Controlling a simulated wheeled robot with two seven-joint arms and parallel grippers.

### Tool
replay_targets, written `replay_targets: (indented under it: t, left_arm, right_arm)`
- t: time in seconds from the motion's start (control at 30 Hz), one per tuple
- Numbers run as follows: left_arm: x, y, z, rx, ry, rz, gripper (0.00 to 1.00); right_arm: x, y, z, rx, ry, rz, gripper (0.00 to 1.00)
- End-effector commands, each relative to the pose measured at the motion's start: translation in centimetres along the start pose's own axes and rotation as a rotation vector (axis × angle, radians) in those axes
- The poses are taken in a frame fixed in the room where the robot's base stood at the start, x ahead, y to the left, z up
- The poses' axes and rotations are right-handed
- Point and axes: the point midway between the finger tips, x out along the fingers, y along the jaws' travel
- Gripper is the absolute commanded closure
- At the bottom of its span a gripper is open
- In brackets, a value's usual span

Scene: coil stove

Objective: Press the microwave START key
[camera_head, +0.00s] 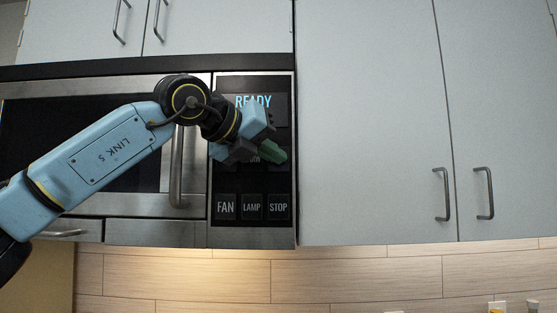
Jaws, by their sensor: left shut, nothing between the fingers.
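The microwave (85,140) is mounted under the upper cabinets, with its dark control panel (282,186) at its right end. The display (253,101) reads READY and is partly covered by my arm. My left gripper (258,150) is shut and empty, in front of the middle of the panel. A green patch (273,151) shows at its tip; I cannot tell whether it is a key or part of the gripper. No START label is readable, as the gripper hides much of the panel's middle. Whether the fingers touch the panel cannot be told. My right gripper is not in view.
The FAN key (225,207), LAMP key (252,207) and STOP key (278,207) line the panel's bottom. The microwave's door handle (177,170) stands out just left of the panel, below my wrist. Closed cabinet doors (375,120) fill the right. Below is a tiled wall (350,275).

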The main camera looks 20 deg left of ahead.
Motion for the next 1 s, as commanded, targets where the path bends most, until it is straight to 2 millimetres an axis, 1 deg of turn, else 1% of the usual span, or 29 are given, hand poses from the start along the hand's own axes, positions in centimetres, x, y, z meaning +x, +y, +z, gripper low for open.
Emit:
replay_targets:
  t: [0.27, 0.57, 1.0]
  left_arm:
    - [0.03, 0.03, 0.02, 0.0, 0.0, 0.0, 1.0]
    - [0.62, 0.41, 0.43, 0.0, 0.001, 0.0, 1.0]
    - [0.67, 0.48, 0.49, 0.0, 0.0, 0.0, 1.0]
  right_arm:
    - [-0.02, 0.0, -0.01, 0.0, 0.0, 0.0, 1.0]
    - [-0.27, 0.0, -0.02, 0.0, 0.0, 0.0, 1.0]
    - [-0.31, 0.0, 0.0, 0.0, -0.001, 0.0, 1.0]
